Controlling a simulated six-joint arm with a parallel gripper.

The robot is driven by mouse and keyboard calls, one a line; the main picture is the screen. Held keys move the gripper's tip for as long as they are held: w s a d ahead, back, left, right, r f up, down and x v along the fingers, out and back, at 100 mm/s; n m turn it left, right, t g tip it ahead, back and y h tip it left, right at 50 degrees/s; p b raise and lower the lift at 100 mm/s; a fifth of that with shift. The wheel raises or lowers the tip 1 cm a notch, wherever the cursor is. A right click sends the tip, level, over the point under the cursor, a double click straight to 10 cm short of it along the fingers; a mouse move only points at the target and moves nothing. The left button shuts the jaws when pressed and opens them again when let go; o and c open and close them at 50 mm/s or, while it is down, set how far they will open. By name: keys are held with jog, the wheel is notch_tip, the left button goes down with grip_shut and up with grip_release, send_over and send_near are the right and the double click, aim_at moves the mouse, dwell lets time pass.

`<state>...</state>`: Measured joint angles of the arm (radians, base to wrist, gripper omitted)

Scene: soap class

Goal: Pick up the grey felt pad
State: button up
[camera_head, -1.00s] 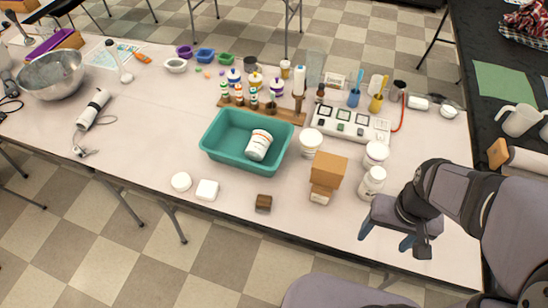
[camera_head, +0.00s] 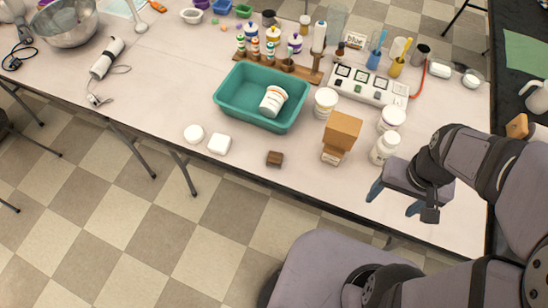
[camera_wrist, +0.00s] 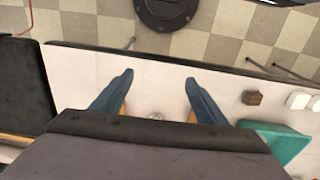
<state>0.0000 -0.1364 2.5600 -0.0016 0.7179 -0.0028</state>
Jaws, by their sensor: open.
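I cannot pick out the grey felt pad for certain. A white board (camera_head: 385,88) at the back right of the table holds several squares, dark, green and grey; one small grey square (camera_head: 377,97) lies in its front row, too small to identify as felt. My gripper (camera_head: 394,201) is open and empty near the table's front right edge, in front of the white jars and well short of the board. In the wrist view my open gripper (camera_wrist: 159,77) has its two blue fingers spread over the pale tabletop, with no pad visible between them.
A teal basin (camera_head: 232,98) holds a white tub. A brown block (camera_head: 275,158) and white soaps lie at the front edge.

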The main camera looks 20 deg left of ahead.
jog(key=shift+c, duration=0.3)
jog(key=shift+c, duration=0.9)
